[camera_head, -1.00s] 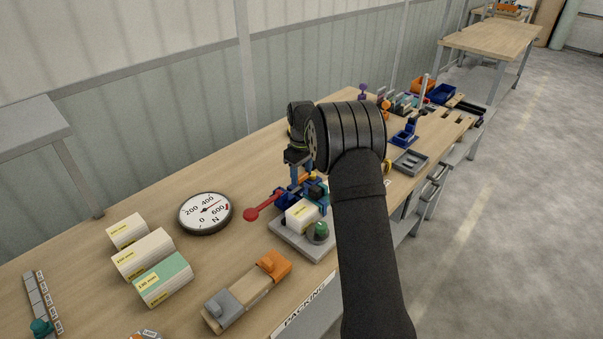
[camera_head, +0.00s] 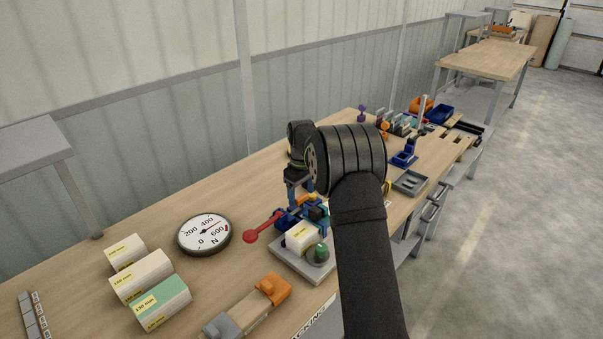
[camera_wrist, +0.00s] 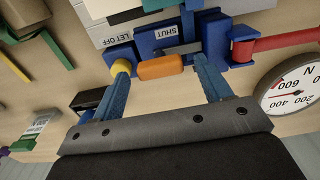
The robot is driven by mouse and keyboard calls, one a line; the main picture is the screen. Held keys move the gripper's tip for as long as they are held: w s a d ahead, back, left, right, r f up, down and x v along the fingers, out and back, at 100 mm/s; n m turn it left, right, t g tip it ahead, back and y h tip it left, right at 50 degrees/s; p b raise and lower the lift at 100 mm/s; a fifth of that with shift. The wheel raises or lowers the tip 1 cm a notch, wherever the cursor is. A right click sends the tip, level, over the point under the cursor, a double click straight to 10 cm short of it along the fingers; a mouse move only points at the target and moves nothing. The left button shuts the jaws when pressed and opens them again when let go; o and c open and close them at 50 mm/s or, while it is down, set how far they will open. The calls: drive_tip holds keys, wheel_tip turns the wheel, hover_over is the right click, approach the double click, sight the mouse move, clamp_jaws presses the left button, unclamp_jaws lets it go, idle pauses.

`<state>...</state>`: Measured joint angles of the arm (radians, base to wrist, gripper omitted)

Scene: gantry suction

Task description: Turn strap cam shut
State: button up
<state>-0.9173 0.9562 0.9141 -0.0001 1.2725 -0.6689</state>
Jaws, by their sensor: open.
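The strap fixture (camera_head: 287,264) stands on the bench, with blue clamp parts and a red lever (camera_head: 262,230) reaching left. An orange bar (camera_wrist: 162,68), seemingly the cam's handle, lies in front of the SHUT label. A yellow round end (camera_wrist: 123,67) is left of it. My gripper (camera_wrist: 160,63) is open, its blue fingers on either side of the orange bar; a gap shows at the right finger. I cannot tell whether the left finger touches. My gripper (camera_head: 299,197) partly hides the clamp in the head view.
A round dial gauge (camera_head: 204,235) marked N lies left of the fixture. Labelled rolls (camera_head: 141,277) lie further left, and an orange-ended wooden block (camera_head: 262,297) is in front. Blue and grey trays (camera_head: 410,183) are at the right. Bare bench lies behind the gauge.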

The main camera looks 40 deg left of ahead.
sight(301, 196)
wheel_tip(301, 196, up, 16)
drive_tip(key=shift+r, duration=0.25)
idle(0.6)
wheel_tip(301, 196, down, 18)
drive_tip(key=shift+r, duration=0.25)
drive_tip(key=shift+r, duration=0.1)
idle(0.4)
